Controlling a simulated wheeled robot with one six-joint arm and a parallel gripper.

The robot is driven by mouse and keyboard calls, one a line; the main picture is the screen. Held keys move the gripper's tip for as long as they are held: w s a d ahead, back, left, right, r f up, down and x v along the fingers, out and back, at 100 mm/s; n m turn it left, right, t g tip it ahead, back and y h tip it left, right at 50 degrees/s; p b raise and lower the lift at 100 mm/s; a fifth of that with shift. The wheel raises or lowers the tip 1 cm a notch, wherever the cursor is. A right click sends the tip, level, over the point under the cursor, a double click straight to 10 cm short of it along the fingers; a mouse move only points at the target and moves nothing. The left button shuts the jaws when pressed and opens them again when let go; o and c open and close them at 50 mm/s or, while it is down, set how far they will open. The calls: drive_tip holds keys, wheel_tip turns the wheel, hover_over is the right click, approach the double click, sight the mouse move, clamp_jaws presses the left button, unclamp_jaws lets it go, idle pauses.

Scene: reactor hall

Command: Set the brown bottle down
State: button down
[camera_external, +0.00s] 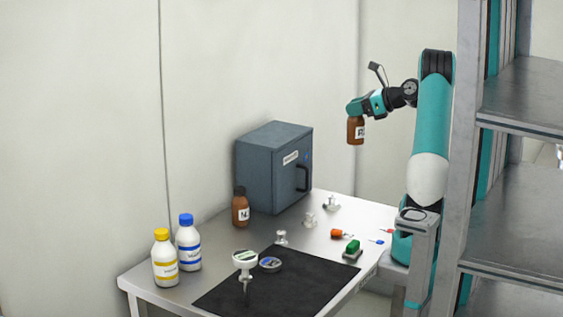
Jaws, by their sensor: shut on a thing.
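My gripper (357,112) is shut on a brown bottle (355,132) with a white label. The bottle hangs upright in the air, well above the right rear part of the table, to the right of the grey cabinet. Its top is hidden by the gripper. A second brown bottle (240,208) with a white label and dark cap stands on the table (215,265) in front of the cabinet's left side.
A grey-blue cabinet (270,175) stands at the table's back. Two white bottles, yellow-capped (164,262) and blue-capped (188,246), stand at left. A black mat (310,285) bears a gauge (245,262) and a round disc (270,265). Small parts lie at right, beside a metal shelf (520,190).

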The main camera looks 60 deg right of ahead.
drive_tip(key=shift+s+d+f, duration=0.15)
drive_tip(key=shift+s+f, duration=0.5)
drive_tip(key=shift+s, duration=0.3)
wheel_tip(320, 180, down, 24)
drive_tip(key=b, duration=0.2)
drive_tip(key=shift+r+b, duration=0.15)
drive_tip(key=shift+b, duration=0.15)
drive_tip(key=shift+w, duration=0.1)
drive_tip(key=c, duration=0.8)
unclamp_jaws()
drive_tip(key=shift+o, duration=0.2)
